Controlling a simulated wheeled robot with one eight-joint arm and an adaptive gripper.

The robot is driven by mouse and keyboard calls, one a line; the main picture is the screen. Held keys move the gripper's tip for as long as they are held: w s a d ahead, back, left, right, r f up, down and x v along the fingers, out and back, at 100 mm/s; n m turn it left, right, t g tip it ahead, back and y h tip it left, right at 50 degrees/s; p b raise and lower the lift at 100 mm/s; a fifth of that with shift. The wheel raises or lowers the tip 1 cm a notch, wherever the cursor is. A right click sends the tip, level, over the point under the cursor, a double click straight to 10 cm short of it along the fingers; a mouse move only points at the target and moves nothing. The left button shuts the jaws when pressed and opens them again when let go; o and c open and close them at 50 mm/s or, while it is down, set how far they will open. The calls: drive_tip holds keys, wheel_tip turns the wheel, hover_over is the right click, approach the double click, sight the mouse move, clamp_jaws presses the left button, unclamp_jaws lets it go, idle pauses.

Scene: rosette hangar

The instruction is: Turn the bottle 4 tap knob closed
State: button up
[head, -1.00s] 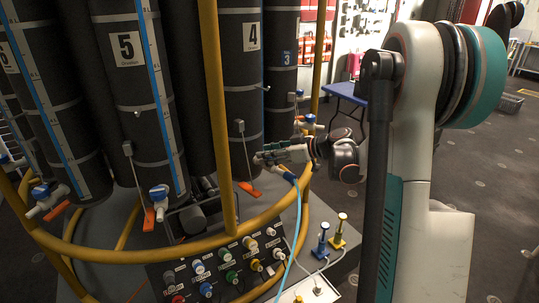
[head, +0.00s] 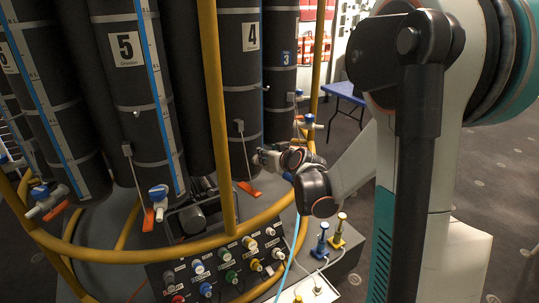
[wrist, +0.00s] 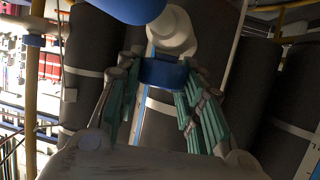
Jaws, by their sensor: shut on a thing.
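Bottle 4 (head: 222,90) is a tall dark cylinder with a white "4" label, standing behind the yellow frame. My gripper (head: 262,160) is at its lower right side, and its fingers largely hide the tap there. In the wrist view, the tap's blue knob (wrist: 163,73) sits between the teal finger pads of my gripper (wrist: 163,82), which is shut on it. The white tap body (wrist: 172,32) is just beyond the knob. I cannot tell the knob's exact angle.
A yellow tubular rail (head: 262,217) curves in front of the bottles. Bottle 5 (head: 130,100) stands to the left and bottle 3 (head: 282,85) to the right. A panel of coloured connectors (head: 180,278) is below. A light blue hose (head: 293,245) hangs near my wrist.

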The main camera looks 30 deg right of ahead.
drive_tip(key=shift+m+h, duration=0.4)
drive_tip(key=shift+h, duration=0.1)
drive_tip(key=o, duration=1.1)
drive_tip(key=shift+v, duration=3.75)
